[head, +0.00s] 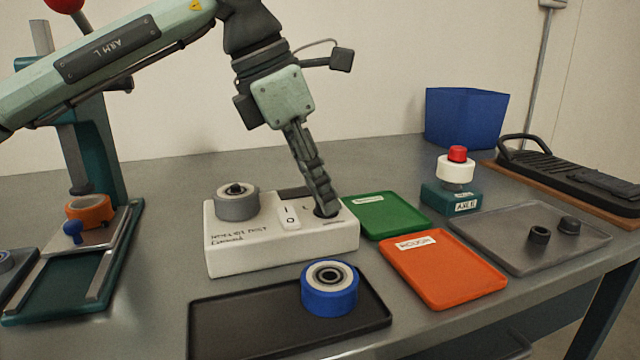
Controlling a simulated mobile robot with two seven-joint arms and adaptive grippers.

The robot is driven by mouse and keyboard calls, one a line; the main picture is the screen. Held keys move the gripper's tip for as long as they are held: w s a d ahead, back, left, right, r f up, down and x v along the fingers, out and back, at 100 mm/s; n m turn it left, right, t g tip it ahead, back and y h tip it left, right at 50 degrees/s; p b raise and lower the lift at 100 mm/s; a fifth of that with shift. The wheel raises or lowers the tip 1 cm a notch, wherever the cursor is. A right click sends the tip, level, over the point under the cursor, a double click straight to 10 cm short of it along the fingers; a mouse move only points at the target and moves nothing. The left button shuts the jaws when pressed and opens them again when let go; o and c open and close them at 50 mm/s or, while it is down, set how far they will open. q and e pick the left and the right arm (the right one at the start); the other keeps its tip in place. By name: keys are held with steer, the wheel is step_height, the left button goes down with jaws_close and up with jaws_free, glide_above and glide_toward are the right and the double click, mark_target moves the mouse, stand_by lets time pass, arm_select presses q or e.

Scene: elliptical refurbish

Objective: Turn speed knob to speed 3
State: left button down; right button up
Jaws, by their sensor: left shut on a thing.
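A white control box (285,249) stands on the grey bench near the middle of the head view. A grey wheel (237,205) sits on its left top, and a rocker switch (289,217) marked I and O is in the middle. The speed knob (327,211) is a dark part at the box's right top, mostly hidden under my fingers. My left gripper (324,203) reaches down from above, tilted, with its fingers shut on the knob. The knob's pointer and speed marks cannot be read. My right gripper does not show.
A black tray with a blue wheel (329,290) lies in front of the box. Green (384,216) and orange (445,272) trays lie to its right, then a teal block (451,199) and grey tray (500,240). A teal press (100,170) stands left; a blue bin (466,117) is at the back.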

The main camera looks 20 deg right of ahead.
arm_select(q)
steer(key=shift+r, duration=0.1)
steer(key=c, duration=1.3)
jaws_free()
